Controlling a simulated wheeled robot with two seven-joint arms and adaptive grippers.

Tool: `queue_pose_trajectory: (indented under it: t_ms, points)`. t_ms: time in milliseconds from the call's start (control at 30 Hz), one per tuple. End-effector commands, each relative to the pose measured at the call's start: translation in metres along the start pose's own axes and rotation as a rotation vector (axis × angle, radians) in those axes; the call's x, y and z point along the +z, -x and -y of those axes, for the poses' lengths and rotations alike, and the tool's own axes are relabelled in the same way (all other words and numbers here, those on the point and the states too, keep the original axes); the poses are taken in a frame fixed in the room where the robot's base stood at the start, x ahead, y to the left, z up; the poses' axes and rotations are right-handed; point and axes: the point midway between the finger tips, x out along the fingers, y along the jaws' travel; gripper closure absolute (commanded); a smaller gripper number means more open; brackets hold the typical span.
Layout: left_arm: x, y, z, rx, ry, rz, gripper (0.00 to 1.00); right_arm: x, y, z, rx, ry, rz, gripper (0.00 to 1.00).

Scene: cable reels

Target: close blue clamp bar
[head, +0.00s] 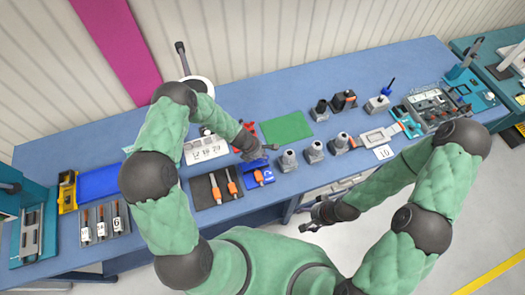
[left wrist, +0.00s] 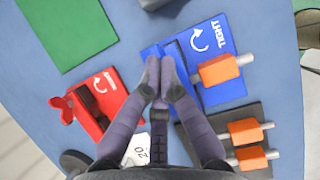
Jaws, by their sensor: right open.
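The blue clamp (left wrist: 206,38) is a blue plate marked TIGHT with a curved arrow. It lies on the table below my left gripper, and it also shows in the head view (head: 253,181). A dark strip crosses the plate beside my right-hand finger. An orange piece with grey ends (left wrist: 219,69) lies across its right side. My left gripper (left wrist: 163,68) has its fingertips drawn together over the plate's left part; I see nothing between them. Contact with the bar cannot be told. My right gripper (head: 313,222) is open and empty, in front of the table edge.
A red clamp (left wrist: 93,105) lies left of the blue one. A green mat (head: 287,128) is behind. A dark mat (head: 205,195) with orange-and-grey pieces lies left of the clamp in the head view. Several grey blocks (head: 288,160) stand to the right.

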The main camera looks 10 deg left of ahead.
Motion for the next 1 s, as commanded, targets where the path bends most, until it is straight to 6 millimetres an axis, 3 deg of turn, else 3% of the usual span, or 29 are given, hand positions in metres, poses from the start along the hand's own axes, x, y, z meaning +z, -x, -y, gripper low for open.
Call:
queue_pose_trajectory:
  t_ms: [300, 1000]
  points:
    - [-0.0032, -0.0029, 0.0082, -0.002, 0.000, -0.044, 1.00, 0.0004, 0.0092, 0.0033, 0.000, 0.000, 0.000, 0.30]
    - [-0.0043, -0.0033, 0.0093, 0.000, 0.000, -0.055, 1.00, 0.0004, 0.0104, 0.0037, 0.000, 0.000, 0.000, 0.30]
